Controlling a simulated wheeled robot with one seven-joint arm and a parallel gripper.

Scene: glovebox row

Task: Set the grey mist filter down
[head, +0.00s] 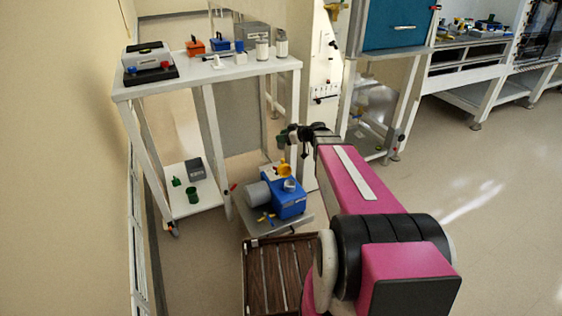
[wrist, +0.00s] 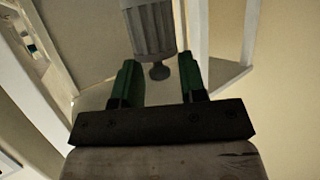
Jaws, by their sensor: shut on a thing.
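The grey mist filter (wrist: 152,28) is a ribbed grey cylinder with a small dark knob at its near end. In the wrist view it sits at the tips of my gripper's green fingers (wrist: 158,66), which are shut on it. In the head view my gripper (head: 287,137) is at the end of my outstretched arm, above a blue pump (head: 289,205) with a grey motor and a yellow part on top. In that view I cannot clearly make out the filter at the gripper.
The pump stands on a low grey stand (head: 306,222) with small yellow and blue pieces in front. A white bench (head: 200,78) at left carries boxes, jars and an instrument. Its lower shelf (head: 196,203) holds green items and a grey box. Open floor (head: 480,200) lies right.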

